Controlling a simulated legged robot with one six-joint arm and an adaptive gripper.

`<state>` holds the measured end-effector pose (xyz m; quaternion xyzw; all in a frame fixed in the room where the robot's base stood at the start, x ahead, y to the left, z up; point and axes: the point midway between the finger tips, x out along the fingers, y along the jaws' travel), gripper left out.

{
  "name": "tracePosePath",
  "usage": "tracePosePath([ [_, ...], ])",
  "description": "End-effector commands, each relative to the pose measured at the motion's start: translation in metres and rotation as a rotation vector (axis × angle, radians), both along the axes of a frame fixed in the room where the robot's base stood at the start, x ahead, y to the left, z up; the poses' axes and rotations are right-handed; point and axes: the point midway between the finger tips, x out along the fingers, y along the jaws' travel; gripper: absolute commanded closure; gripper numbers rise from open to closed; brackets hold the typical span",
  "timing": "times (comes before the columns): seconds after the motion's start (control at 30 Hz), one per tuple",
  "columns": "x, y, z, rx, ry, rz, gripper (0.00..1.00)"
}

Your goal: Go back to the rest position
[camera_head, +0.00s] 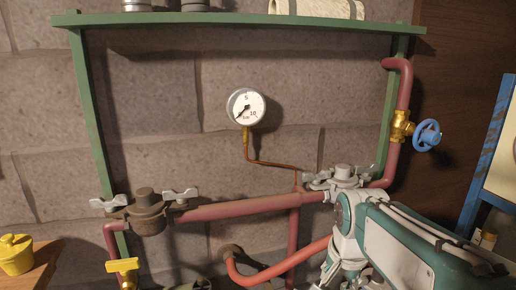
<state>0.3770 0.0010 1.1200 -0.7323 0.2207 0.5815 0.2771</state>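My arm, teal and white, enters from the lower right, with a joint in front of the red pipe (240,208). It bends down out of the picture at the bottom edge. My gripper does not show, so I cannot see whether it holds anything. The arm hides part of the piping at the lower right.
A green frame (240,19) with a top shelf stands against the stone wall. A pressure gauge (246,107), a blue handwheel (427,135), a yellow valve handle (122,265) and a winged clamp (147,212) protrude. A yellow pot (15,258) stands on wood at left.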

Motion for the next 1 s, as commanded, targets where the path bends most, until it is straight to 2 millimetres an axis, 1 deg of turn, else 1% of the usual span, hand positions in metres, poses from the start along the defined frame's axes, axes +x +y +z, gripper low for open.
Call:
tracePosePath([
  [0.03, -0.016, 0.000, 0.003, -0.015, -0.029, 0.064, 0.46],
  [0.17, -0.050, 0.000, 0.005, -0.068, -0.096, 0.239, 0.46],
  [0.3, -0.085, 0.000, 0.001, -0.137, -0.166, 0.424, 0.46],
  [0.4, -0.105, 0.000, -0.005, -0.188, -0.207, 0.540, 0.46],
  [0.5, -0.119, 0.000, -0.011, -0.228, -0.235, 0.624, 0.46],
  [0.6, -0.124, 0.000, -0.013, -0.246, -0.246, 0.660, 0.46],
  [1.0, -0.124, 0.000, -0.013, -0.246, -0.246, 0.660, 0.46],
])
